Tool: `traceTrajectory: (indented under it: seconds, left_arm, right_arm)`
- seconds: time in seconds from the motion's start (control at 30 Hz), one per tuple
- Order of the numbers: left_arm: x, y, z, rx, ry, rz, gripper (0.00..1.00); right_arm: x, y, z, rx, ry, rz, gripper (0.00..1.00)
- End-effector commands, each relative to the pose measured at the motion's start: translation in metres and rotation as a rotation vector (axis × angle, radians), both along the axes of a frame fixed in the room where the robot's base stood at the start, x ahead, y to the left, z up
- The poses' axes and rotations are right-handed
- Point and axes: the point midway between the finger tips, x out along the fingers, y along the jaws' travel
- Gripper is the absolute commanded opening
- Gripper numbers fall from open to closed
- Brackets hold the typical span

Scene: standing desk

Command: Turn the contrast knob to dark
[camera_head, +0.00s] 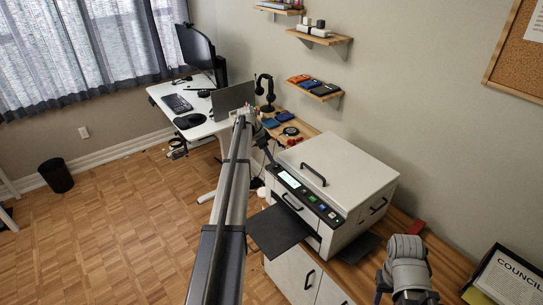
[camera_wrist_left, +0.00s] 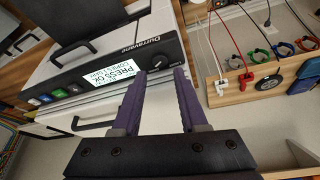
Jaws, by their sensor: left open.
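In the left wrist view, the dark round contrast knob (camera_wrist_left: 158,64) sits at the right end of the panel, by the "Duravane" lettering. A light mark shows on it; its exact setting is too small to read. My left gripper (camera_wrist_left: 161,73) is open, its purple fingers on either side of the knob in this view; contact cannot be told. In the head view, it is at the panel's far left end (camera_head: 268,150). My right arm's wrist (camera_head: 405,265) is at the lower right; its fingers are unclear.
A lit screen (camera_wrist_left: 115,74) and several coloured buttons lie along the panel. A dark tray (camera_head: 275,230) juts from the printer's front. A red object (camera_head: 417,227) and a "COUNCIL" sign (camera_head: 508,280) lie at right.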

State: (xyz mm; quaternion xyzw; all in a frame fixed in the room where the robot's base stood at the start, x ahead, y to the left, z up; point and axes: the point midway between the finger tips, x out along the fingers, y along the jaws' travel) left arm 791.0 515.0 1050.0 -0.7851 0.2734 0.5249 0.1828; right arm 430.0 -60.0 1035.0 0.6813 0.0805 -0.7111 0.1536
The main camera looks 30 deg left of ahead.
Motion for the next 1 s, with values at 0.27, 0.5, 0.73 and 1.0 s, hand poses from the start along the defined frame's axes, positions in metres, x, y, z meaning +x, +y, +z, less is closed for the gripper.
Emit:
traceTrajectory:
  seconds: [0.27, 0.5, 0.73, 1.0]
  left_arm:
    - [-0.01, 0.007, 0.03, -0.001, 0.001, 0.001, 0.42]
    - [-0.01, 0.008, 0.029, -0.001, 0.001, 0.001, 0.42]
    - [-0.01, 0.008, 0.029, 0.0, 0.0, 0.001, 0.42]
    - [-0.023, -0.057, 0.019, -0.002, 0.05, 0.005, 0.42]
  right_arm:
    - [0.0, 0.0, 0.03, 0.001, 0.0, -0.005, 0.5]
    - [0.0, 0.0, 0.029, 0.001, 0.0, -0.005, 0.5]
    - [0.0, 0.0, 0.029, 0.001, 0.0, -0.005, 0.5]
    - [0.0, 0.0, 0.022, 0.001, 0.0, -0.005, 0.5]
